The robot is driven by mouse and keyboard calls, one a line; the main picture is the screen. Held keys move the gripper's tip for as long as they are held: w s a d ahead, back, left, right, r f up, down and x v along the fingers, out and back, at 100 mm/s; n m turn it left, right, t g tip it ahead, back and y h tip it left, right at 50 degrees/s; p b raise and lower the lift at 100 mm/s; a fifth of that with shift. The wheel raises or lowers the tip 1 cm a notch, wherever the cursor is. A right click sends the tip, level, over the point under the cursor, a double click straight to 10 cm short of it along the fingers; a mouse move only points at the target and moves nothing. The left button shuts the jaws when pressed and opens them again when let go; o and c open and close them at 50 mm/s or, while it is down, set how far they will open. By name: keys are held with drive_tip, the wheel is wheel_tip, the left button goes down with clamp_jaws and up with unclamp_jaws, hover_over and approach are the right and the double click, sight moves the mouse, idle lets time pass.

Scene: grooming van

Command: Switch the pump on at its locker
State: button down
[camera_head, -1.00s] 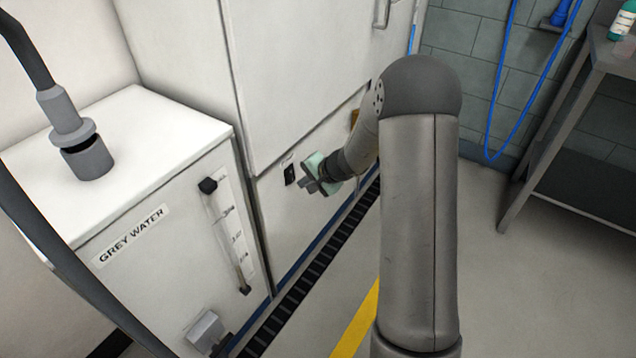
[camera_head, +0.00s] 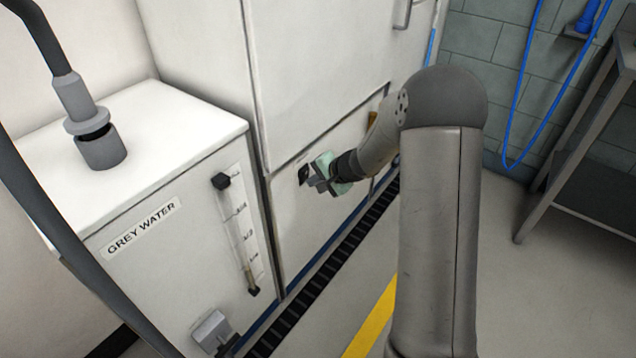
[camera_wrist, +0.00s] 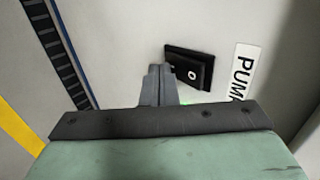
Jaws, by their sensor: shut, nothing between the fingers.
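The pump switch (camera_wrist: 188,70) is a black rocker in a black frame on the pale locker front, with a white "O" mark on its face. It also shows in the head view (camera_head: 303,174), partly beside my gripper. A white label (camera_wrist: 243,72) reading "PUM", its end cut off, is next to it. My gripper (camera_wrist: 158,72) is shut and empty, its fingertips just beside the rocker in the wrist view. I cannot tell whether they touch it. A small green glow shows by the fingers. In the head view my gripper (camera_head: 318,182) is at the locker (camera_head: 310,225).
The white grey water tank (camera_head: 165,270) with a level gauge stands left of the locker. A dark slotted floor strip (camera_head: 310,300) runs along its foot. A blue hose (camera_head: 521,100) hangs on the back wall, and a metal table (camera_head: 590,130) stands at right.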

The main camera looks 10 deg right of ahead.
drive_tip(key=shift+r, duration=0.1)
drive_tip(key=shift+r+p, duration=0.35)
drive_tip(key=shift+r, duration=0.35)
drive_tip(key=s+d+r+b, duration=0.1)
drive_tip(key=s+d+r, duration=0.4)
drive_tip(key=s+d, duration=0.3)
drive_tip(key=shift+s+d, duration=0.15)
drive_tip(key=shift+s, duration=0.5)
